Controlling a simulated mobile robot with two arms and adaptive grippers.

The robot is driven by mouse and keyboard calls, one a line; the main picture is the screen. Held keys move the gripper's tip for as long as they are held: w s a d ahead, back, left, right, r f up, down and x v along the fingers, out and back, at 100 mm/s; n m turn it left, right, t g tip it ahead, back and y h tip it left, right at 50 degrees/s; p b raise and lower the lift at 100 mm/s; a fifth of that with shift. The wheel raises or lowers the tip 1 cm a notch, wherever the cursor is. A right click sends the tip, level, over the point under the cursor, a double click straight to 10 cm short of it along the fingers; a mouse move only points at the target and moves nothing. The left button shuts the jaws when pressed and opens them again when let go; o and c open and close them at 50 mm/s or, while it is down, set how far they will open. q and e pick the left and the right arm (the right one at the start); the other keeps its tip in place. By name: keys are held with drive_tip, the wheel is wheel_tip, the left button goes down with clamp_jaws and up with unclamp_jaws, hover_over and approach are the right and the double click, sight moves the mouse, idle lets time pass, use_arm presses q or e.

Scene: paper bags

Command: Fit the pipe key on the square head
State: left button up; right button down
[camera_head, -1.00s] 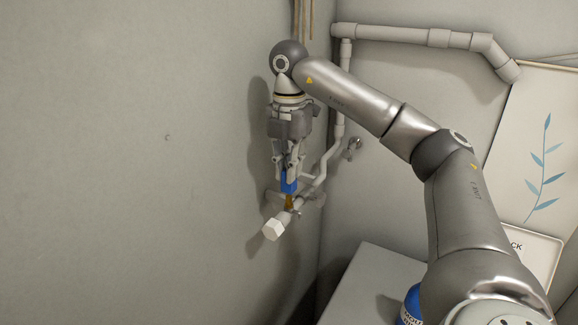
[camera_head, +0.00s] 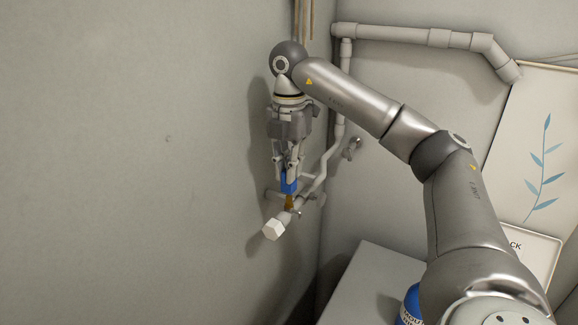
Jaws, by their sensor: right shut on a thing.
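My right gripper (camera_head: 289,170) points down near the wall corner and is shut on the blue part of the pipe key (camera_head: 289,185). A brass-coloured piece (camera_head: 289,202) shows just below the blue part, at the pipe fitting (camera_head: 284,219). I cannot tell whether this brass piece belongs to the key or to the fitting, and the square head itself cannot be made out. The pipe fitting ends in a white cap (camera_head: 273,231) at its lower left. My left gripper is not in view.
Grey pipes (camera_head: 400,36) run along the back wall and down the corner. A small valve (camera_head: 351,148) sits to the right of the gripper. A grey cabinet top (camera_head: 372,280) with a blue container (camera_head: 411,306) stands at lower right. A leaf picture (camera_head: 541,150) is at right.

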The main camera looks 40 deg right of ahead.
drive_tip(key=shift+f+b, duration=1.3)
drive_tip(key=shift+f, duration=0.75)
drive_tip(key=c, duration=1.7)
unclamp_jaws()
drive_tip(key=shift+s, duration=0.1)
drive_tip(key=shift+o, duration=1.4)
wheel_tip(320, 180, up, 5)
drive_tip(key=p, duration=0.4)
drive_tip(key=shift+r+p, duration=0.1)
drive_tip(key=shift+p, duration=0.2)
wheel_tip(320, 180, up, 12)
